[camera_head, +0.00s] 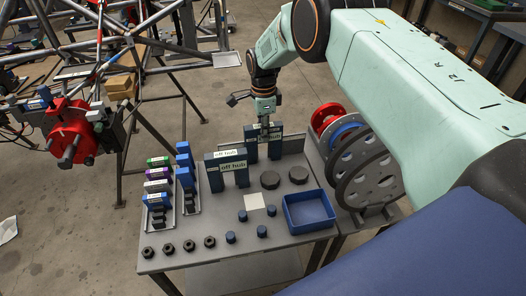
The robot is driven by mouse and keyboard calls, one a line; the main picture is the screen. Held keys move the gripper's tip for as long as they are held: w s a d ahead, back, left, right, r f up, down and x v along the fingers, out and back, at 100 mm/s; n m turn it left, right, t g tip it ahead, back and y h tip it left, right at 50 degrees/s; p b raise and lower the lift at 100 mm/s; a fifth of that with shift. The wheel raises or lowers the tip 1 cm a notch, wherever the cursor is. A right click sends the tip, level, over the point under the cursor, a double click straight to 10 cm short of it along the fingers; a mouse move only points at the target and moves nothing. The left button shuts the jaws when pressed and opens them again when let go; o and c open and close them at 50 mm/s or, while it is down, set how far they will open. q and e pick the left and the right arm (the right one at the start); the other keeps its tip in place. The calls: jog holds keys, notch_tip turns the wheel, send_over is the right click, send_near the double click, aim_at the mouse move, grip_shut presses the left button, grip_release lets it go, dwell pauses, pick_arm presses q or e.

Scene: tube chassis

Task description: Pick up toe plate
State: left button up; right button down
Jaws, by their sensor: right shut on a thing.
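My right arm comes in from the upper right, and its gripper (265,126) points down at the back of the workbench. It is shut on the upper part of a dark upright plate with a pale "off hub" label (269,140), which I take to be the toe plate. The fingers hide part of it, and I cannot tell whether its lower edge is clear of the bench. A second dark blue upright piece with an "off hub" label (231,161) stands in front and to the left. My left gripper is not in view.
The workbench (215,229) carries a blue bin (309,211), two dark round pucks (270,180), several small blue cylinders, black nuts, and racks of blue blocks (185,164). Large discs (366,165) stand at its right. A tube chassis with a red hub (73,131) is at left.

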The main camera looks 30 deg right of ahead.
jog(key=shift+r, duration=0.15)
notch_tip(320, 180, up, 10)
jog(key=shift+r+p, duration=0.15)
jog(key=shift+p, duration=0.95)
jog(key=shift+r, duration=0.15)
